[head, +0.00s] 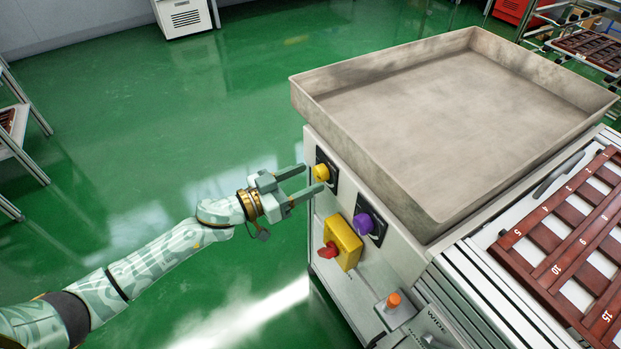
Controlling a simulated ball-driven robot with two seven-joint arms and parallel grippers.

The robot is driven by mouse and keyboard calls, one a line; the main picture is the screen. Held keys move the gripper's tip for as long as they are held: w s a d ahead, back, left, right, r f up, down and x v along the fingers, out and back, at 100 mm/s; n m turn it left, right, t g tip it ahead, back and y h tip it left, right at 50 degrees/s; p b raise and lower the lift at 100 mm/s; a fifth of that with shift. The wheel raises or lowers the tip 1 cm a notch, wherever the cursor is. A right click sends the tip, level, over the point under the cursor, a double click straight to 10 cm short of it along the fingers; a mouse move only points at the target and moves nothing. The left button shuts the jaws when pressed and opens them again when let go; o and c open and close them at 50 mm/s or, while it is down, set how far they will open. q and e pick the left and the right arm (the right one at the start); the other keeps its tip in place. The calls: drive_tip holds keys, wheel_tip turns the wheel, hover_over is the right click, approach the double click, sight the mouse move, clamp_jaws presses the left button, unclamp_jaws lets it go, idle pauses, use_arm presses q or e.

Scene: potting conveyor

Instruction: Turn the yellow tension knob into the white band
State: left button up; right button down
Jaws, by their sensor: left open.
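The yellow tension knob (321,172) sits on a dark plate on the side panel of the machine (382,237), below the grey tray. My left gripper (311,179) comes in from the left and is open. Its two fingers point at the panel, with their tips close to the knob, one above and one below it in the picture. I cannot tell whether the fingertips touch the knob. The white band cannot be made out at this size. My right gripper is not in view.
A purple knob (363,224), a yellow box (343,242) with a red switch (327,250), and an orange button (393,299) are on the machine near the knob. A large grey tray (375,165) overhangs the panel. Green floor (150,150) is clear to the left.

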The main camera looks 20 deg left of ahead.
use_arm(q)
drive_tip(key=shift+x, duration=0.8)
drive_tip(key=c, duration=1)
drive_tip(key=shift+r+m, duration=0.1)
drive_tip(key=shift+m, duration=0.2)
